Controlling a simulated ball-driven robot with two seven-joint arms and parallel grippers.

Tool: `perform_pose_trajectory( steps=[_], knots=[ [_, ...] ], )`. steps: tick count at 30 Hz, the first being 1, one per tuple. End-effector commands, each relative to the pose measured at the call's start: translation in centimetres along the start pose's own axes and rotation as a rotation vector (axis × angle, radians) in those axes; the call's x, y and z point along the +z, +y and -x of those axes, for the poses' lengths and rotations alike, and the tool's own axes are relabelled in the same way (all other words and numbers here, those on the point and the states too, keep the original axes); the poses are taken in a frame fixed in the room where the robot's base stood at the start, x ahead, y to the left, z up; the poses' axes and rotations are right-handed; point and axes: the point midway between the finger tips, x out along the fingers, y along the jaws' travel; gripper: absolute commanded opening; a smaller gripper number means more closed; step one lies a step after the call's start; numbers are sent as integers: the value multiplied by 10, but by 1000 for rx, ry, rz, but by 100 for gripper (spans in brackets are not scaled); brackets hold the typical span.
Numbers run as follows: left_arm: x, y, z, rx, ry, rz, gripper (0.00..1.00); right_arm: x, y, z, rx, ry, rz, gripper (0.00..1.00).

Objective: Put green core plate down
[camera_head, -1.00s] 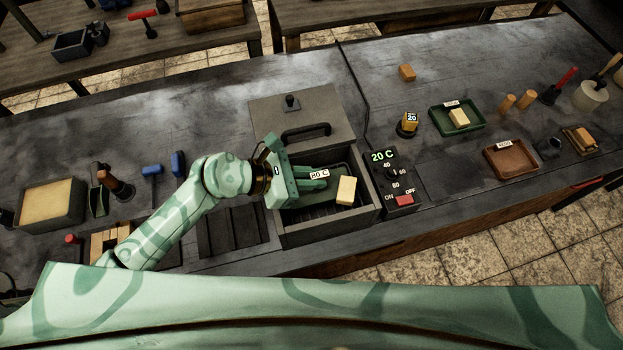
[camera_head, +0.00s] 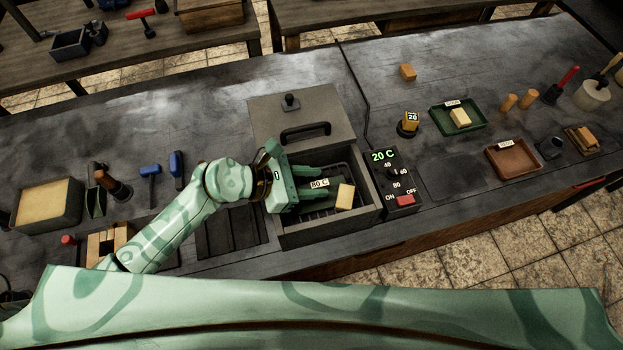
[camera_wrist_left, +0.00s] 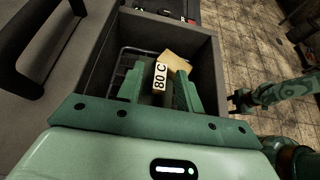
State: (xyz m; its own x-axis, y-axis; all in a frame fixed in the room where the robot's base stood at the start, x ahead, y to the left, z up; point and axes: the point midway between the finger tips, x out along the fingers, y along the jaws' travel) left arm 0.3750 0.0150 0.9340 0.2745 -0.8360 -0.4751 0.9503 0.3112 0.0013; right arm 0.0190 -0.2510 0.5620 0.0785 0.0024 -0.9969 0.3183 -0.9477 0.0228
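The green core plate (camera_head: 330,184) is inside the open grey heating box (camera_head: 330,234), low over its rack. It bears a white "80 C" label (camera_head: 319,183) and a yellowish core block (camera_head: 345,197). My left gripper (camera_head: 312,186) reaches into the box from the left, its fingers on either side of the plate's label end. In the left wrist view the label (camera_wrist_left: 160,76) sits between the fingers (camera_wrist_left: 165,88), with the core (camera_wrist_left: 184,66) beyond. The fingers hide much of the plate; contact with the rack is unclear. My right gripper (camera_wrist_left: 240,99) is small and dark in the left wrist view.
The box lid with its black handle (camera_head: 305,131) lies behind the opening. A control panel (camera_head: 394,180) reading 20 C stands right of the box. Farther right are a green tray (camera_head: 441,121) with a core and a brown tray (camera_head: 514,160).

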Motion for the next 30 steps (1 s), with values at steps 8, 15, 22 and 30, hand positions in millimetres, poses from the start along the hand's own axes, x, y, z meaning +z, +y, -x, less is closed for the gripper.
perform_pose_trajectory(
  steps=[8, 15, 22, 30],
  knots=[
    [-2, -2, 1, -4, 9, 5, 36, 0, 0, 2, 0, 0, 0, 54],
    [7, -2, 39, -3, 11, 1, 36, -2, 2, 12, 2, 4, -1, 54],
    [7, -1, 94, -2, 10, 1, 36, -2, 2, 13, 3, 4, -1, 54],
    [8, -1, 124, -2, 5, 2, 36, -2, 3, 13, 4, 4, -1, 54]
  ],
)
